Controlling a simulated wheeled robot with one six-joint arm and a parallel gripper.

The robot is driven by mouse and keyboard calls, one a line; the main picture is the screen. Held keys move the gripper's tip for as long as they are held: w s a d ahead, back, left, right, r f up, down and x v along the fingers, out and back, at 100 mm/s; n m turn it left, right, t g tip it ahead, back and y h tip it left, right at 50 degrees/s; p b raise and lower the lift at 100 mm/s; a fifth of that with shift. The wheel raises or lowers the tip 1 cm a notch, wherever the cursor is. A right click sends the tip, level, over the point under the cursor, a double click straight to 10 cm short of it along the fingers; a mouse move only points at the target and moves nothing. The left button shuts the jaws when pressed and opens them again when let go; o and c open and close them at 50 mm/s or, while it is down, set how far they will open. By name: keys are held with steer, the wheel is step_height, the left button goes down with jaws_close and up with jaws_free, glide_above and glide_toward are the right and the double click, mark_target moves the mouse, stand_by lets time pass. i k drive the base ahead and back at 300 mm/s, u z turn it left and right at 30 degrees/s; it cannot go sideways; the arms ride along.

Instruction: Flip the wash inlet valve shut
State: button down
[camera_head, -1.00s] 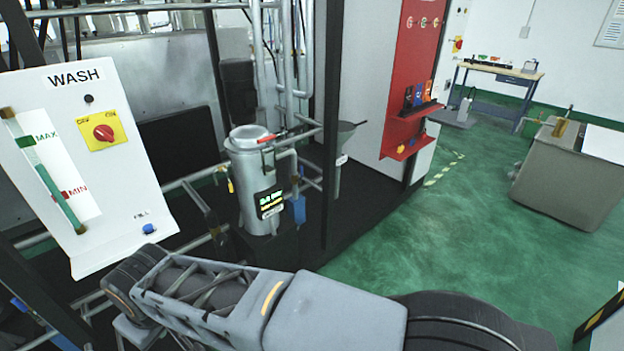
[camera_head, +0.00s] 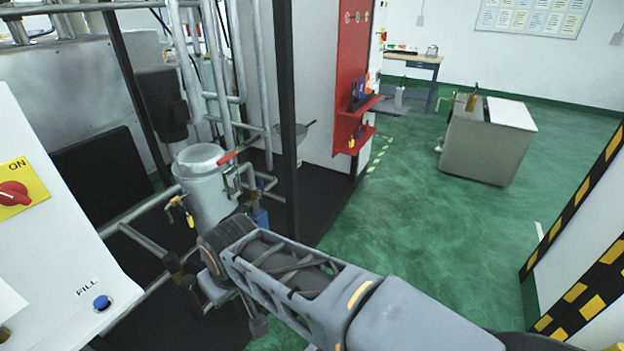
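A valve with a red lever handle (camera_head: 228,157) sits on the pipe at the top of a grey metal canister (camera_head: 205,190). A second valve with a yellow handle (camera_head: 181,208) sits on piping left of the canister. No label readable here tells which one is the wash inlet valve. The white control panel (camera_head: 60,235) at the left carries a red rotary switch (camera_head: 14,194) on a yellow plate and a blue FILL button (camera_head: 102,302). My arm crosses the bottom middle, in front of the canister's lower part.
A dark post (camera_head: 285,110) stands right of the canister. Beyond it is a red board with a shelf (camera_head: 354,118). A grey bin (camera_head: 485,145) and a workbench (camera_head: 425,66) stand farther back. Striped barriers (camera_head: 590,290) edge the right. Green floor between is clear.

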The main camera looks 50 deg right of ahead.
mark_target(261, 185)
steer(key=z, duration=0.6)
steer(key=i, duration=0.6)
steer(key=z, duration=2.1)
steer(key=i, duration=2.8)
steer(key=u, duration=3.85)
